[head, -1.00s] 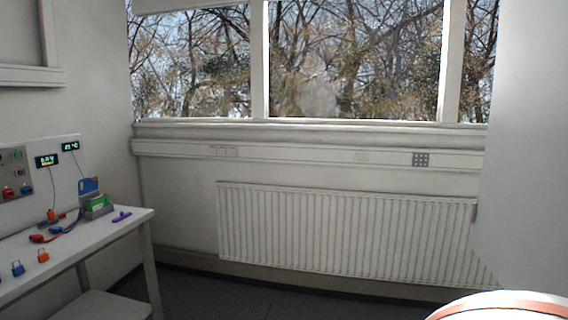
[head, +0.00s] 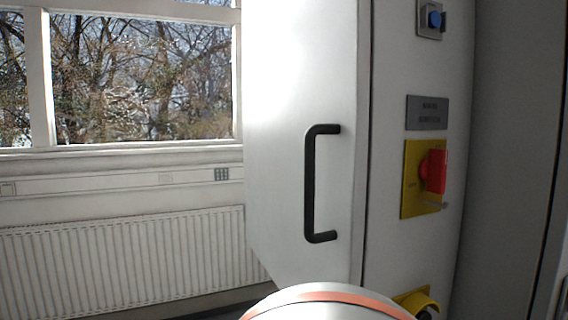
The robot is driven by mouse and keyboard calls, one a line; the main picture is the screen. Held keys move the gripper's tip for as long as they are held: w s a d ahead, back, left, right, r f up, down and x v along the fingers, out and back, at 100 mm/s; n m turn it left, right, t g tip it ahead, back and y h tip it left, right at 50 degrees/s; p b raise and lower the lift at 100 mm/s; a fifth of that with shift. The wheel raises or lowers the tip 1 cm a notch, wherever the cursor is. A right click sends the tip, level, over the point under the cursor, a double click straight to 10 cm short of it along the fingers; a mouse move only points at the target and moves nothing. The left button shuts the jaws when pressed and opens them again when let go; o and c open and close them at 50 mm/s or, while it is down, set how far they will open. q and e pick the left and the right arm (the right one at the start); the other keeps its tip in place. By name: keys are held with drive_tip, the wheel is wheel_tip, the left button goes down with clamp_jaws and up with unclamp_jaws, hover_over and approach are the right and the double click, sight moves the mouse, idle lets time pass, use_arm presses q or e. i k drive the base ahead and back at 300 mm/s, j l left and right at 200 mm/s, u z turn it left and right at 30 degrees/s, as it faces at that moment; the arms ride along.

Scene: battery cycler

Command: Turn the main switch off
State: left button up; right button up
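The main switch (head: 433,172) is a red rotary handle on a yellow plate (head: 411,183). It sits on the narrow front panel of a light grey cabinet, right of centre in the head view. The red handle stands upright on its plate. A grey label plate (head: 427,113) is above it; its lettering is too small to read. Neither gripper is in view, so their states cannot be seen. A rounded white part with an orange band, which looks like part of my arm, shows at the bottom edge below the switch.
A cabinet door with a black handle (head: 312,185) is left of the switch. A blue knob (head: 435,19) sits above it, and a yellow-shrouded control (head: 417,302) below, partly hidden. A radiator (head: 130,262) stands under the window at left.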

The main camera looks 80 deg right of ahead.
sight(432, 169)
drive_tip(key=z, duration=3.4)
drive_tip(key=k+l, duration=0.1)
drive_tip(key=l, duration=0.45)
drive_tip(key=k+z, duration=0.05)
